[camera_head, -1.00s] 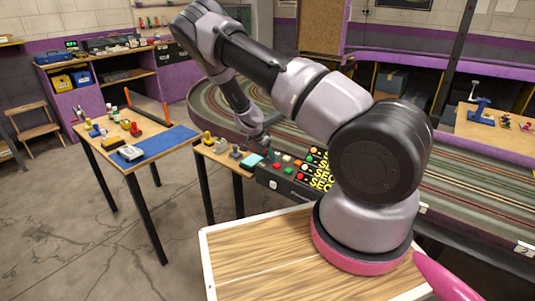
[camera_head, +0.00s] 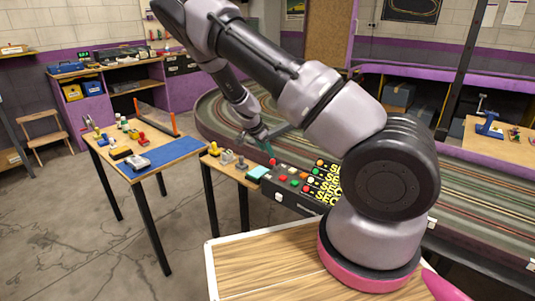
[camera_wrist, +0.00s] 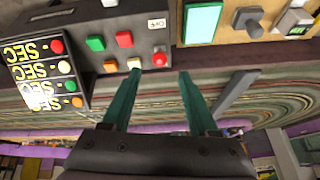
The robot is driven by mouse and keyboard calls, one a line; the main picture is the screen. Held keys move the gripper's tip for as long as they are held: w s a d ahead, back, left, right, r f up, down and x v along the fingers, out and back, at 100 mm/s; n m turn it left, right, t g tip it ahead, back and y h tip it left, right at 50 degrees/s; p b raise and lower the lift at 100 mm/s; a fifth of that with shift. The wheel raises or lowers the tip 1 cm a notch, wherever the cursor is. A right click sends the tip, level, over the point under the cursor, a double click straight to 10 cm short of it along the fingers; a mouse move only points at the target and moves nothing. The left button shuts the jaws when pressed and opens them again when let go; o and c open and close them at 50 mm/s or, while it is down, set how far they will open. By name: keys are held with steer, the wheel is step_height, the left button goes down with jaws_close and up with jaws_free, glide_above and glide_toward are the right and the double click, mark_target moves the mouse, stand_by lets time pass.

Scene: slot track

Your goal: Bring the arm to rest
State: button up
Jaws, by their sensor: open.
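My gripper (camera_wrist: 159,73) is open, with its two teal fingers apart and nothing between them in the wrist view. In the head view my gripper (camera_head: 262,134) hangs at the end of my bent arm, over the near side of the track by the control box (camera_head: 290,184). The box also shows in the wrist view (camera_wrist: 130,63), upside down, with red, green, orange and cream buttons. A red round button (camera_wrist: 160,59) lies close to the fingertips in that picture; I cannot tell whether they touch anything.
A slot track (camera_head: 470,200) curves behind my arm. A small table (camera_head: 238,176) beside the control box carries levers and a cyan pad (camera_head: 258,172). Another table with a blue mat (camera_head: 170,155) stands at left. Open floor (camera_head: 60,230) lies at the left.

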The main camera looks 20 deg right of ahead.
steer(key=shift+r, duration=0.1)
steer(key=s+a+r+n+y, duration=0.15)
steer(key=s+r, duration=0.35)
steer(key=r, duration=0.5)
steer(key=s+r+n+t+y, duration=0.1)
steer(key=s+r+y, duration=0.25)
steer(key=r, duration=0.65)
steer(key=s+a+r+n+y, duration=0.1)
steer(key=s+r+n+y, duration=0.1)
steer(key=s+r, duration=0.55)
steer(key=s+r+n+t, duration=0.3)
steer(key=s+r+n, duration=0.2)
steer(key=s+r, duration=0.8)
steer(key=s+d, duration=0.1)
steer(key=s, duration=0.2)
steer(key=shift+s+r, duration=0.2)
steer(key=shift+s, duration=0.2)
